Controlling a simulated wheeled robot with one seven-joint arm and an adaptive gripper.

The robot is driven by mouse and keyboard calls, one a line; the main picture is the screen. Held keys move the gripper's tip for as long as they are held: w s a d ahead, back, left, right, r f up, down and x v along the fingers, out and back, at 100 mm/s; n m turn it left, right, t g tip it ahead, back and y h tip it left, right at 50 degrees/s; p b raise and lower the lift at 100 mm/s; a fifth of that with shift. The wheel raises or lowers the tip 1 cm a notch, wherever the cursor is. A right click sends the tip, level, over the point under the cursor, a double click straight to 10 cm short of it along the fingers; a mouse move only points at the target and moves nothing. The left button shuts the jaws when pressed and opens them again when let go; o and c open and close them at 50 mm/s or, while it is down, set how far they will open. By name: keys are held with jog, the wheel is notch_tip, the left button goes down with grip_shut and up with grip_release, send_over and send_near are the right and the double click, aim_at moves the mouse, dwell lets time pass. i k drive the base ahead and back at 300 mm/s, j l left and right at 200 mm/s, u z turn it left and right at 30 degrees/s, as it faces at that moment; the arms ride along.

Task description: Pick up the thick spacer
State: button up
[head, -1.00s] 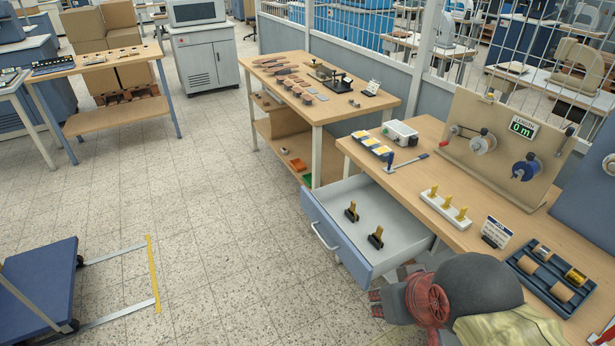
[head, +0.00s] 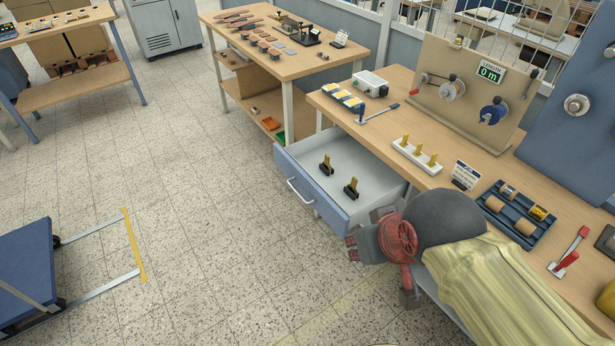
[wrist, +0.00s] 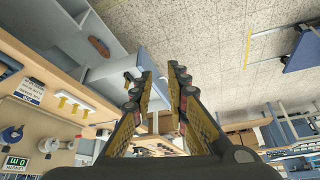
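I cannot tell for sure which thing is the thick spacer. Candidates include two black-based pieces with upright brass-coloured tabs, the left one (head: 326,165) and the right one (head: 351,188), standing in the open drawer (head: 372,186). A blue tray (head: 519,238) on the bench holds tan rolls (head: 525,227) and a gold roll (head: 538,212). My gripper (head: 358,248) is in front of the drawer, low beside the bench edge, apart from these things. In the wrist view my gripper (wrist: 158,92) has its fingers spread, with nothing between them.
A white block with yellow pegs (head: 415,154), a sign (head: 465,175) and a board with spools (head: 470,95) stand on the bench. The drawer juts into the aisle. A blue cart (head: 25,270) is at lower left. The floor between is clear.

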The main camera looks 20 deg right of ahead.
aim_at(327, 159)
jog(key=i+j+z, duration=0.15)
jog(key=i, duration=0.3)
jog(key=i+j+z, duration=0.15)
jog(key=i, duration=0.3)
jog(key=i+j+z, duration=0.15)
jog(key=i+j, duration=0.25)
